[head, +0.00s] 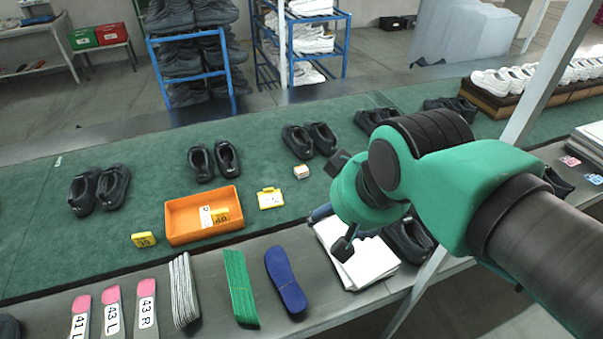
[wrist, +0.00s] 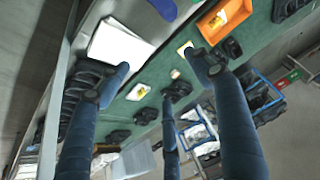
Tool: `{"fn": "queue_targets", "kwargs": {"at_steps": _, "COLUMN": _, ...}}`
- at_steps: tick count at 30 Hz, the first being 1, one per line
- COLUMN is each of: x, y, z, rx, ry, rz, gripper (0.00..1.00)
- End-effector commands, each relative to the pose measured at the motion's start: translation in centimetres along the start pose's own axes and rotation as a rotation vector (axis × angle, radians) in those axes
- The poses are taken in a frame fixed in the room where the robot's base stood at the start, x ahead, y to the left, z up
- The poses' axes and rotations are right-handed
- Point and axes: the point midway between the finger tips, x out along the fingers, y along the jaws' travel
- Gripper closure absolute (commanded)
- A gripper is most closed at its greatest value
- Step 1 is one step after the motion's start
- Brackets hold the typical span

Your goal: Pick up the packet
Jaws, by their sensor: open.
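A small white and tan block (head: 301,171), which looks like the packet, lies on the green belt between a pair of black shoes and a yellow card. It also shows small in the wrist view (wrist: 175,74), between the fingers in the picture. My gripper (wrist: 163,74) has its blue fingers spread wide with nothing between them. In the head view my green wrist hides most of the gripper, which is right of the block, above the white paper stack, and apart from the block.
An orange tray (head: 180,222) with yellow tags and a yellow card (head: 270,199) lie near the block. Black shoes (head: 310,140) stand behind it. White paper (head: 362,262), a blue insole (head: 286,280) and green strips (head: 240,288) lie on the front ledge. A metal post stands right.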

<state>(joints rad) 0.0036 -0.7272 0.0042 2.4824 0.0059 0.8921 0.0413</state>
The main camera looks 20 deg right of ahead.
Motion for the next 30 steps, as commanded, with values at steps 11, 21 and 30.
{"fn": "queue_targets", "kwargs": {"at_steps": 11, "x": 1.8, "y": -0.1, "z": -7.6, "rx": 0.327, "ry": -0.023, "rz": -0.012, "gripper": 0.34}}
{"fn": "queue_targets", "kwargs": {"at_steps": 21, "x": 5.7, "y": 0.3, "z": -15.8, "rx": 0.714, "ry": -0.045, "rz": -0.018, "gripper": 0.34}}
{"fn": "queue_targets", "kwargs": {"at_steps": 30, "x": 10.8, "y": 1.3, "z": -22.4, "rx": 1.056, "ry": -0.065, "rz": -0.013, "gripper": 0.34}}
